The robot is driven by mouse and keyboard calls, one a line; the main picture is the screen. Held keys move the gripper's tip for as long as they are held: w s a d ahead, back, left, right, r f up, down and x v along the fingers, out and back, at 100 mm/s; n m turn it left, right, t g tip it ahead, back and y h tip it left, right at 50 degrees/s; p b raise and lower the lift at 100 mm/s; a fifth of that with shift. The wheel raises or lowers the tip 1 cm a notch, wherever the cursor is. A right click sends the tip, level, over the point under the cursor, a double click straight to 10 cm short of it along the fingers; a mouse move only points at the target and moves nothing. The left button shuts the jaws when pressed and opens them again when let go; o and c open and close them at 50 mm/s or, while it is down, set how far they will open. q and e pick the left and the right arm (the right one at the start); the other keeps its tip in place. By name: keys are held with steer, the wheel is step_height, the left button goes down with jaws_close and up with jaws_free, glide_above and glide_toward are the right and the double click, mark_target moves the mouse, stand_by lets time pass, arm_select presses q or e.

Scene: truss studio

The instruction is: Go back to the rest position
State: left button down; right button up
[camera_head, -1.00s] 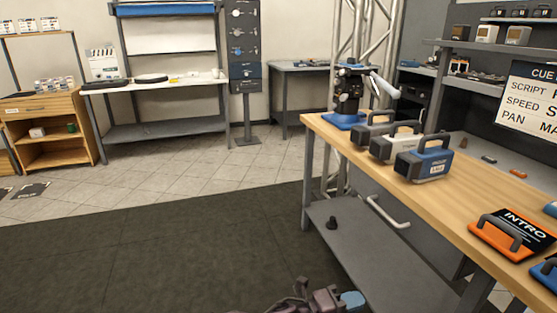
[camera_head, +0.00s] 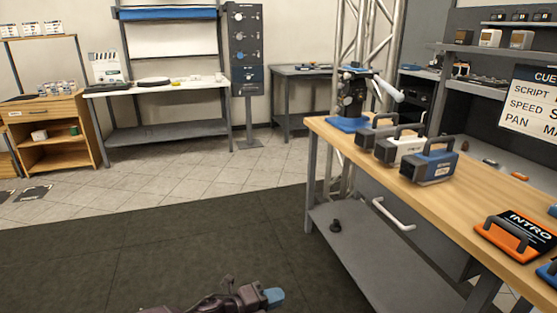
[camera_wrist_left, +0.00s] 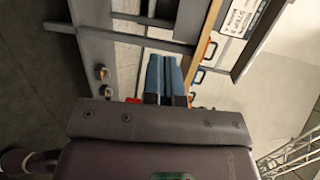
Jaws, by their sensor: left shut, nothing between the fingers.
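My left gripper (camera_head: 273,297) shows at the bottom of the head view, over the dark floor mat and left of the wooden workbench. Its blue fingertips are together with nothing between them. In the left wrist view the blue fingers (camera_wrist_left: 164,78) lie side by side, shut, with the workbench and its lower shelf beyond them. My right gripper is in neither view.
The wooden workbench (camera_head: 428,192) stands at the right, with several handled cases, an orange INTRO board (camera_head: 514,236) and a blue-based device (camera_head: 352,100). The dark mat (camera_head: 190,247) is clear.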

arm_select(q)
steer(key=s+a+f+n+t+y, duration=0.1)
steer(key=s+a+f+n, duration=0.2)
steer(key=s+n, duration=0.15)
steer(key=s+a+f+n+t+y, duration=0.1)
steer(key=s+a+f+n, duration=0.2)
steer(key=s, duration=0.3)
steer(key=s+a+n+y, duration=0.4)
steer(key=s+a+n, duration=0.2)
steer(key=s+a, duration=0.45)
steer(key=s+a+n+y, duration=0.4)
steer(key=s+a+n, duration=0.3)
steer(key=s, duration=0.6)
steer(key=s+a+r+n+g+y, duration=0.1)
steer(key=s+a+r+n+y, duration=0.2)
steer(key=s+a, duration=0.55)
steer(key=shift+d+n+t, duration=0.6)
steer(key=shift+d+n, duration=1.95)
steer(key=shift+d, duration=0.7)
step_height(320, 180, up, 11)
steer(key=n+t+y+p, duration=0.1)
steer(key=p, duration=1.2)
steer(key=shift+w+a+p, duration=0.15)
steer(key=shift+a+p, duration=0.25)
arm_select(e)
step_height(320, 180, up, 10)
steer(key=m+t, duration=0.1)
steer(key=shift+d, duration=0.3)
